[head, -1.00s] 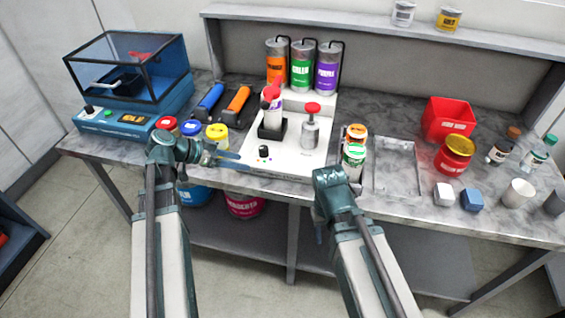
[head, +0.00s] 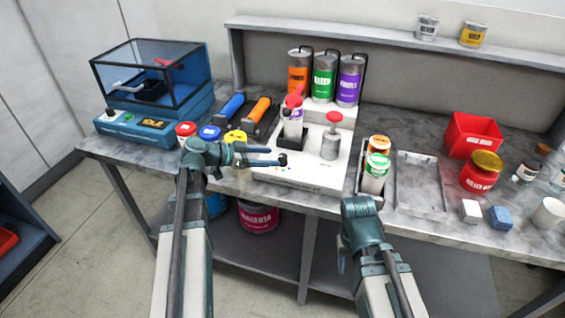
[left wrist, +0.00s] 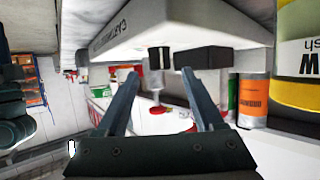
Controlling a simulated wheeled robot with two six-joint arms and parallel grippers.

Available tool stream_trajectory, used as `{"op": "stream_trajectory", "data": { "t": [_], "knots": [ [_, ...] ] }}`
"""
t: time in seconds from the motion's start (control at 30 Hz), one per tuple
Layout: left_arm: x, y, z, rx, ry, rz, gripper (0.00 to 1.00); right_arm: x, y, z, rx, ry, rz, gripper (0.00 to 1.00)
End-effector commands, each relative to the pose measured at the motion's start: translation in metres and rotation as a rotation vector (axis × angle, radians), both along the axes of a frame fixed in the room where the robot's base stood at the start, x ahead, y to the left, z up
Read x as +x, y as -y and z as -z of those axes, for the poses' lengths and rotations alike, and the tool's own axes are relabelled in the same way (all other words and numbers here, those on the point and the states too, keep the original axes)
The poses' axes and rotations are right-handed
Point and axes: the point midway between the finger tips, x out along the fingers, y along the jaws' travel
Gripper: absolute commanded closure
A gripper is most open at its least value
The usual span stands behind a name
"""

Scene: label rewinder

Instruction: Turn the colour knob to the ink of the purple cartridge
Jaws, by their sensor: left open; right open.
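The purple cartridge (head: 349,82) stands at the right end of a row with the orange cartridge (head: 298,75) and the green cartridge (head: 324,80), behind the white machine (head: 315,178). The small black colour knob (head: 282,159) is on the machine's front left, with coloured dots below it. My left gripper (head: 266,156) is open and empty, its fingertips right beside the knob. In the left wrist view, my open fingers (left wrist: 162,95) point towards dark blocks; I cannot tell which is the knob. The knob's pointer direction is not readable. My right gripper (head: 341,262) hangs low before the table, fingers mostly hidden.
A bottle (head: 293,118) in a black holder and a red-topped press (head: 331,138) stand on the machine behind the knob. Red, blue and yellow pots (head: 235,138) are beside my left wrist.

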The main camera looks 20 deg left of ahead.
Motion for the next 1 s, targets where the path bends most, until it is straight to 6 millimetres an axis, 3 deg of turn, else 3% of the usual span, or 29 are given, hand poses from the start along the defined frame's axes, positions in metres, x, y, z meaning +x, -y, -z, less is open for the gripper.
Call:
{"op": "stream_trajectory", "data": {
  "t": [0.3, 0.77, 1.0],
  "knots": [
    [0.027, 0.033, 0.019, 0.000, 0.000, 0.001, 0.31, 0.000, 0.000, 0.019, 0.000, 0.000, 0.000, 0.50],
    [0.033, 0.040, 0.021, -0.001, -0.001, 0.000, 0.31, 0.000, 0.000, 0.021, 0.000, 0.000, 0.000, 0.50],
    [0.033, 0.040, 0.021, -0.001, -0.001, 0.000, 0.72, 0.000, 0.000, 0.021, 0.000, 0.000, 0.000, 0.50]
  ]
}}
